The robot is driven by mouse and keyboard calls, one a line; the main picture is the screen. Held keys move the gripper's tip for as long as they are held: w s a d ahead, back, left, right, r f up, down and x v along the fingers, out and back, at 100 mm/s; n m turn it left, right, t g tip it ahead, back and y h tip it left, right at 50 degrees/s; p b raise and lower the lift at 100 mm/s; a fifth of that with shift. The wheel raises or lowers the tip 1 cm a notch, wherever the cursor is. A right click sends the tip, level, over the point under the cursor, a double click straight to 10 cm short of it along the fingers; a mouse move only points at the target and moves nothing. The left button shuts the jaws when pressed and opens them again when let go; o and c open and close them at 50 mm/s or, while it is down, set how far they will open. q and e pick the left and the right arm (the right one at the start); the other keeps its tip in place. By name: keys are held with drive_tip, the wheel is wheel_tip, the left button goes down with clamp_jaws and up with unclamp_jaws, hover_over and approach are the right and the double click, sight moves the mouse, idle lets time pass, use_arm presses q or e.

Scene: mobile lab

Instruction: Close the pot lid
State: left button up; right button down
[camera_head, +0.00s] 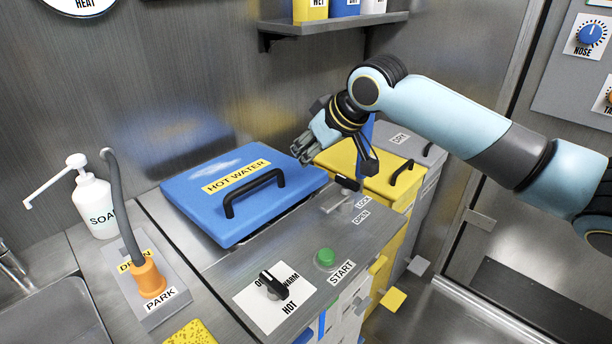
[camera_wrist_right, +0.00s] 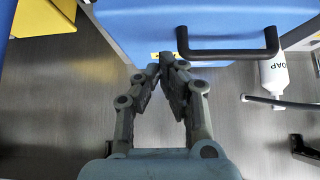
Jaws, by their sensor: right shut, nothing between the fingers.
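The pot lid is a blue slab (camera_head: 195,185) marked HOT WATER, with a black bar handle (camera_head: 253,190). It lies over the steel counter in the head view; I cannot tell if it is fully seated. It fills the top of the wrist view (camera_wrist_right: 135,28), where the handle (camera_wrist_right: 228,52) also shows. My right gripper (camera_head: 304,152) is shut and empty at the lid's back right edge. In the wrist view its fingertips (camera_wrist_right: 168,62) meet near the lid's edge by the yellow label; contact is unclear. My left gripper is out of view.
A lever with a black end (camera_head: 347,183) sits by the LOCK and OPEN labels. Yellow (camera_head: 375,175) and grey DRY (camera_head: 405,140) bins stand right. A soap bottle (camera_head: 95,205), orange-based hose (camera_head: 148,277), black knob (camera_head: 272,284) and green START button (camera_head: 326,257) surround the lid.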

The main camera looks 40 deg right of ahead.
sight(306, 190)
wheel_tip(306, 190, down, 4)
drive_tip(key=shift+r, duration=0.1)
drive_tip(key=shift+f, duration=0.35)
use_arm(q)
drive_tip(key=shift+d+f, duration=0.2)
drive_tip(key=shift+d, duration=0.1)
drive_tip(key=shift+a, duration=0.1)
use_arm(e)
drive_tip(key=shift+f, duration=0.1)
drive_tip(key=f, duration=0.1)
drive_tip(key=s+f, duration=0.1)
drive_tip(key=f, duration=0.1)
drive_tip(key=shift+f+b, duration=0.3)
drive_tip(key=shift+b, duration=0.05)
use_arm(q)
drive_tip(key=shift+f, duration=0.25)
use_arm(e)
drive_tip(key=shift+w, duration=0.1)
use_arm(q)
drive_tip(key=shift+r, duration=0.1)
use_arm(e)
drive_tip(key=shift+r, duration=0.1)
